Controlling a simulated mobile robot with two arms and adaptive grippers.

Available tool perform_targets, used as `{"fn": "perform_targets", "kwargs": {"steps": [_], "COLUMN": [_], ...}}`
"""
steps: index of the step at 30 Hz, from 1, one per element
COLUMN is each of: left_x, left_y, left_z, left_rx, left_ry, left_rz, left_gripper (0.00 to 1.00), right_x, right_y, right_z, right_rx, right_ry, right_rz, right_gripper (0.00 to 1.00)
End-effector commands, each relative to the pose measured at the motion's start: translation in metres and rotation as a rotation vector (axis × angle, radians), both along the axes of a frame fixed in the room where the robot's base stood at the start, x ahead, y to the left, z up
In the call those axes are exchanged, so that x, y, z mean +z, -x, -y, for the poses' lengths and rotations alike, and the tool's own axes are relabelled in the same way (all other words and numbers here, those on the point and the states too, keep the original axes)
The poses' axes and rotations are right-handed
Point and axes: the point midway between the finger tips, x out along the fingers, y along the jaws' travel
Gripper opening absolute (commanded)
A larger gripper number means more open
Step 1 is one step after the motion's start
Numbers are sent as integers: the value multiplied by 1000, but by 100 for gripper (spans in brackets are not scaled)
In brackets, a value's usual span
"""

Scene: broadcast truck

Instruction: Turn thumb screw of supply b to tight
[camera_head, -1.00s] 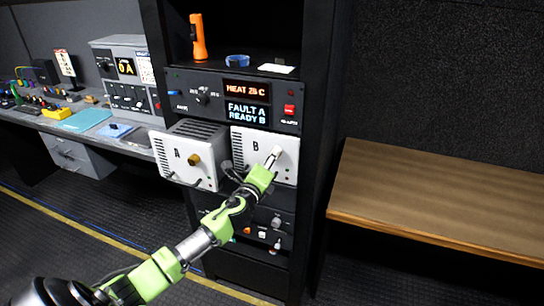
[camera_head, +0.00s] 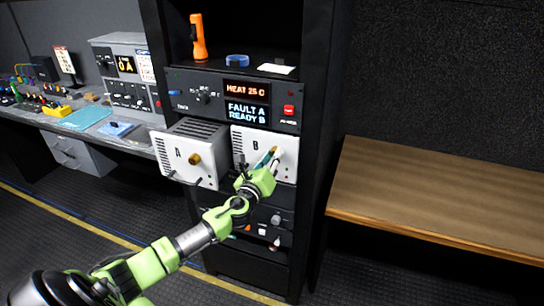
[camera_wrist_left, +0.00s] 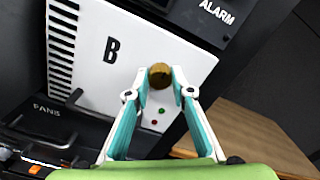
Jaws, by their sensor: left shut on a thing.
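Supply B (camera_head: 252,143) is a white-fronted unit in the black rack, marked with a B. Its brass thumb screw (camera_wrist_left: 160,76) shows in the left wrist view, on the white front panel to the right of the letter B. My left gripper (camera_head: 271,154) is at the right part of supply B's front. In the left wrist view the two fingertips of my left gripper (camera_wrist_left: 161,82) are on either side of the thumb screw, shut on it. The fingers mostly hide the screw in the head view. My right gripper is not in view.
Supply A (camera_head: 180,160), with its own brass screw (camera_head: 194,159), sticks out of the rack to the left. A display (camera_head: 247,112) above reads "FAULT A READY B". A wooden bench (camera_head: 440,200) stands to the right, and a control desk (camera_head: 85,130) to the left.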

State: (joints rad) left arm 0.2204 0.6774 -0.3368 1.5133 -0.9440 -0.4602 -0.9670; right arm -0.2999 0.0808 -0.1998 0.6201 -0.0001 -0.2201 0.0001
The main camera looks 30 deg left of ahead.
Motion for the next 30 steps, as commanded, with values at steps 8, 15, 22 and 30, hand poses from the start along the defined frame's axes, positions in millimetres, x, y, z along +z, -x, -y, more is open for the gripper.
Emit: {"fn": "perform_targets", "kwargs": {"steps": [8,15,22,30], "left_x": [-2,-2,-1,-2], "left_y": [0,0,0,17], "left_z": [0,0,0,4], "left_rx": [-1,-1,0,-1], "left_ry": [-7,-6,-6,-7], "left_rz": [-5,-5,-3,-4], "left_gripper": [0,39,39,39], "right_x": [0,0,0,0], "right_y": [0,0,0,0], "right_z": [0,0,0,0], "right_rx": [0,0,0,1], "right_ry": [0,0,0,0], "right_rz": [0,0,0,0], "right_gripper": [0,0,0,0]}}
